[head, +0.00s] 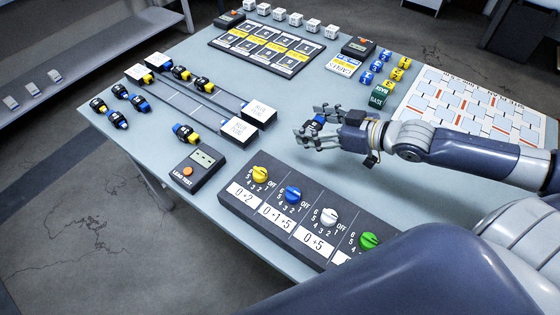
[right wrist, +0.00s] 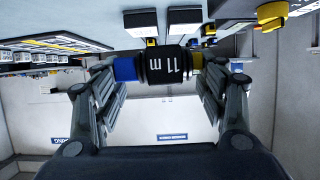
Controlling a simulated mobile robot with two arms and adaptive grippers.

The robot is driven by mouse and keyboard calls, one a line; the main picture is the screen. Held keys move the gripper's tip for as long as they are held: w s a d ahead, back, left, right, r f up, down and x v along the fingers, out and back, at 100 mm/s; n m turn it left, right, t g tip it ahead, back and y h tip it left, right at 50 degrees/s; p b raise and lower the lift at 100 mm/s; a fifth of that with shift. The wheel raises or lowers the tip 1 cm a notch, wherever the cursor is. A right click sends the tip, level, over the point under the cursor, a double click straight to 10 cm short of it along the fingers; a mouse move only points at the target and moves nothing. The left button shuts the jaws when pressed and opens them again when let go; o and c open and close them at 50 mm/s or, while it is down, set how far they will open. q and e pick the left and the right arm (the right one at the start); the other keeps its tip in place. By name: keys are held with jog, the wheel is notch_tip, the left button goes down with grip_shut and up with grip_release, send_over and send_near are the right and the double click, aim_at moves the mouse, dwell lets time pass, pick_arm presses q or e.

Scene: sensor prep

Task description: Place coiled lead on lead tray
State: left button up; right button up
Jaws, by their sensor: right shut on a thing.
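My right gripper (head: 308,130) is shut on a coiled lead (right wrist: 168,66), a short black coil with a blue end, a yellow end and a white "11 m" label. In the head view the lead is partly hidden by the fingers, above the table right of its middle. Other coiled leads in black, blue and yellow lie at the left, one of them (head: 186,133) near the tester. I cannot tell which is the lead tray. My left gripper is not in view.
A black panel with numbered cells (head: 222,41) lies at the back. A lead tester (head: 183,173) and a dial box (head: 262,215) with coloured knobs are at the front. Small coloured blocks (head: 377,98) and a printed board (head: 415,112) are at the right. The table's middle is clear.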

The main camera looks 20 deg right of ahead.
jog(key=shift+w+d, duration=0.15)
jog(key=shift+d, duration=0.05)
jog(key=b, duration=0.2)
send_over(311, 156)
notch_tip(311, 156, down, 5)
jog(key=shift+f, duration=0.15)
jog(key=shift+a+f+b, duration=0.1)
jog(key=shift+f+b, duration=0.25)
jog(key=shift+f, duration=1.8)
jog(key=shift+f, duration=0.15)
jog(key=o, duration=1.1)
